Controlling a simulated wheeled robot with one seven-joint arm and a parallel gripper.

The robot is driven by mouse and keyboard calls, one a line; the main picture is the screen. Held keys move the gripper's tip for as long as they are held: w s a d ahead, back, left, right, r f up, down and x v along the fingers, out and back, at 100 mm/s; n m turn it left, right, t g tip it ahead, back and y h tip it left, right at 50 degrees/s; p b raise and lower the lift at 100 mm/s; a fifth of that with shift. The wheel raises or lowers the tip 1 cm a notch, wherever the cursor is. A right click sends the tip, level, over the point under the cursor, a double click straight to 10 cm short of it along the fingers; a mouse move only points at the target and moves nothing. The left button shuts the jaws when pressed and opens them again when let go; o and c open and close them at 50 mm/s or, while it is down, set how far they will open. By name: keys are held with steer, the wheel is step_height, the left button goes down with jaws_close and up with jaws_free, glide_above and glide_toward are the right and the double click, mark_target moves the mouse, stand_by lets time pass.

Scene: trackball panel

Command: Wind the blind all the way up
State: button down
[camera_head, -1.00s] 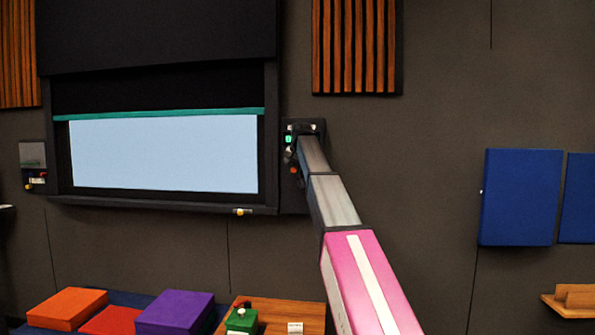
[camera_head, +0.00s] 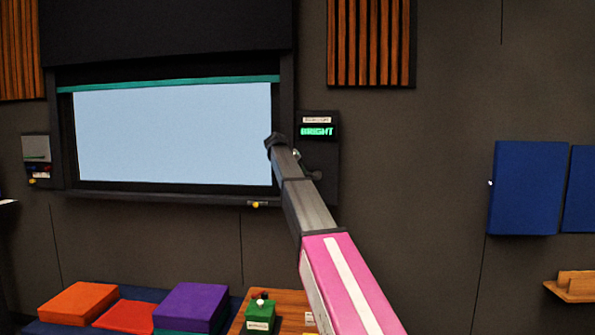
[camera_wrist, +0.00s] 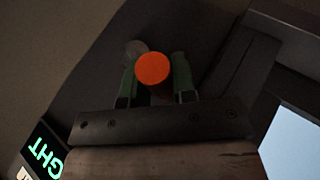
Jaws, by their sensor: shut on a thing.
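The black blind (camera_head: 170,75) hangs at the top of the window, its teal bottom bar (camera_head: 175,83) near the upper frame. The pale bright pane (camera_head: 172,133) shows below it. My gripper (camera_wrist: 154,78) is shut on an orange round knob (camera_wrist: 152,69), with a green finger on each side. A grey round part (camera_wrist: 136,48) shows behind the knob. In the head view the end of my arm is at the window's right edge, and the knob is hidden there.
A dark wall panel (camera_head: 318,155) with a green display reading BRIGHT (camera_head: 317,132) stands right of the window. A small panel (camera_head: 37,158) is on the far left. Coloured blocks (camera_head: 190,307) and a green box (camera_head: 261,316) lie below.

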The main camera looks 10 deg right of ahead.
steer(key=shift+a+f+h, duration=0.1)
steer(key=shift+f+h, duration=0.45)
steer(key=shift+h, duration=0.15)
steer(key=c, duration=0.9)
jaws_free()
steer(key=v, duration=1)
steer(key=shift+a+r, duration=0.25)
steer(key=shift+a, duration=0.05)
steer(key=shift+w, duration=0.1)
